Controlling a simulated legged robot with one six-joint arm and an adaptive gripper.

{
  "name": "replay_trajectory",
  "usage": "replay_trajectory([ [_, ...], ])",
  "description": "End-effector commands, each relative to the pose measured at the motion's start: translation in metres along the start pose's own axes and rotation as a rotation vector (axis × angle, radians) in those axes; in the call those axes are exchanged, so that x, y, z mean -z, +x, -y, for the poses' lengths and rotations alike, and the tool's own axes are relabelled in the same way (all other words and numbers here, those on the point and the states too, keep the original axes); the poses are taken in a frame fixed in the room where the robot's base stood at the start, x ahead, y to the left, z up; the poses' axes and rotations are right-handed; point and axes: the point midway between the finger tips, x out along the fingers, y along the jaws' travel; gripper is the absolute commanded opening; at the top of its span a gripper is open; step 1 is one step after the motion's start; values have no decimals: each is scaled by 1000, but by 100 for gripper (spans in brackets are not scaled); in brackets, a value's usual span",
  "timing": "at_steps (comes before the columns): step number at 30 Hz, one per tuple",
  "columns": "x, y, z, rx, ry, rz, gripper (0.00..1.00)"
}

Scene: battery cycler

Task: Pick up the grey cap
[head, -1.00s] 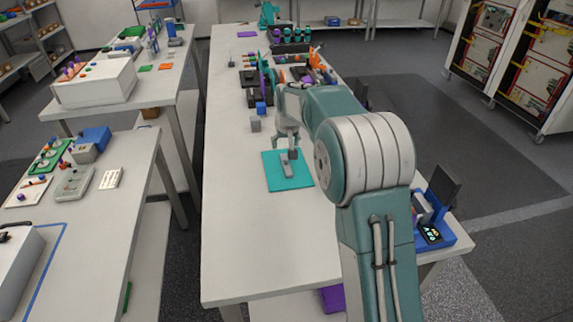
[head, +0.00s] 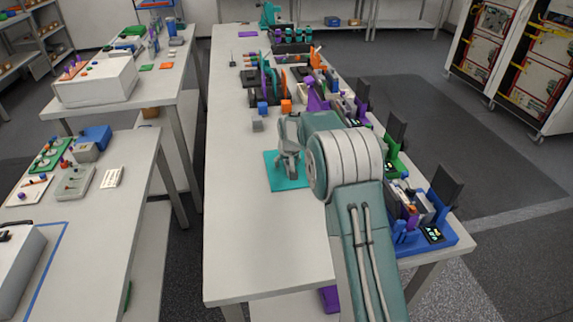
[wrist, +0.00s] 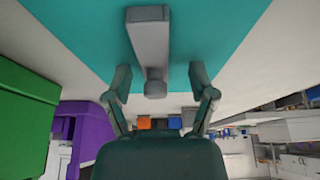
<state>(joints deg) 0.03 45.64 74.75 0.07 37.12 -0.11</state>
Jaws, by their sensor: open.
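The grey cap, seemingly the long grey piece (wrist: 149,45) with a wide end and a small round knob, shows in the wrist view on a teal mat (wrist: 222,32). My gripper (wrist: 160,80) is open, with one finger on each side of the piece's knob end and a visible gap on both sides. How far the fingertips are above the mat is hard to tell.
A small grey block (head: 257,125) stands on the white table (head: 245,235) just beyond the mat. A blue station (head: 440,243) and other coloured stations line the table's right edge. The table is clear to the left and in front of the mat.

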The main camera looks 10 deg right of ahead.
Motion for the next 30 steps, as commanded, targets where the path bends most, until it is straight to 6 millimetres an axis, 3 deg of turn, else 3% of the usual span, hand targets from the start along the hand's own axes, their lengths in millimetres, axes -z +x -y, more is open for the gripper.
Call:
replay_trajectory([
  [4, 0, -1, -1, 0, 1, -1, 73],
  [7, 0, -1, 0, 0, 1, -1, 30],
  [9, 0, -1, 0, -1, 1, -1, 9],
  [10, 0, -1, 0, -1, 1, -1, 6],
  [23, 1, -3, 1, 0, 0, 0, 6],
  [30, 13, -30, 0, 0, 0, -3, 6],
])
